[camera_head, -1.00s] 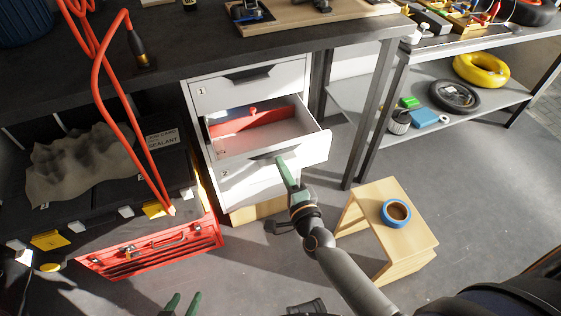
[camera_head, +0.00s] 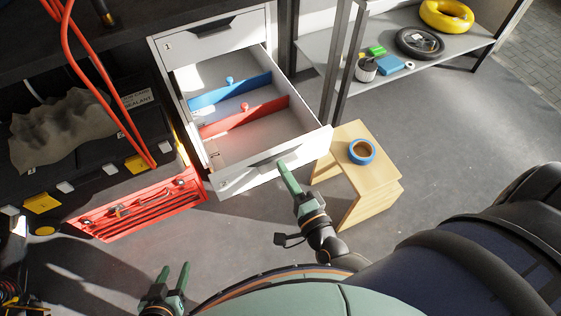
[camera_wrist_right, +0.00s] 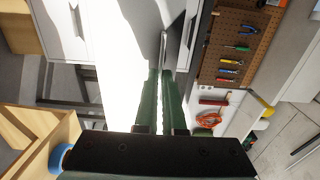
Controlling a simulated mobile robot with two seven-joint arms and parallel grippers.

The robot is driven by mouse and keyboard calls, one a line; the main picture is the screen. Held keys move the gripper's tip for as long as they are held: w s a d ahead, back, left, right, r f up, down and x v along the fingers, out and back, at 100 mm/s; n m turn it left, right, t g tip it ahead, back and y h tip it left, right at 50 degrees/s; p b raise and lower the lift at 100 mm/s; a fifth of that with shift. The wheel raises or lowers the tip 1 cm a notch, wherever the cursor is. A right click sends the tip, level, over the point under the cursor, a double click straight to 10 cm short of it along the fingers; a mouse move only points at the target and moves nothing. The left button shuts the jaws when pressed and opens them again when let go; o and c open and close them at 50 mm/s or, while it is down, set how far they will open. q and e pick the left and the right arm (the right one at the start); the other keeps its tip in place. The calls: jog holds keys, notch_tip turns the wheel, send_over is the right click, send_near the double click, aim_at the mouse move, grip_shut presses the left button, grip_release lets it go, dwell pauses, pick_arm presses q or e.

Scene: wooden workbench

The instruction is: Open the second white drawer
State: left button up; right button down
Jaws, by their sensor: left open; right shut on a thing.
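The second white drawer (camera_head: 230,180) is pulled far out of the white cabinet (camera_head: 160,62), below the closed top drawer (camera_head: 215,35). Its inside shows a blue divider (camera_head: 215,95) and a red divider (camera_head: 245,117). My right gripper (camera_head: 284,166) is at the drawer front, shut on its dark handle (camera_head: 262,162). In the right wrist view the green fingers (camera_wrist_right: 160,75) are close together against the handle area; the exact contact is hard to see. My left gripper (camera_head: 174,270) is open and empty at the bottom, low in front of the red toolbox.
A wooden stool (camera_head: 365,180) with a blue tape roll (camera_head: 361,151) stands right of the drawer. A grey shelf (camera_head: 400,45) with small items is at the back right. Floor between toolbox and stool is mostly clear.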

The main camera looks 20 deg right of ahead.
pick_arm(q)
jog(key=shift+s, duration=0.1)
pick_arm(e)
jog(key=shift+s, duration=0.15)
jog(key=c, duration=1)
grip_release()
pick_arm(q)
jog(key=shift+r, duration=0.1)
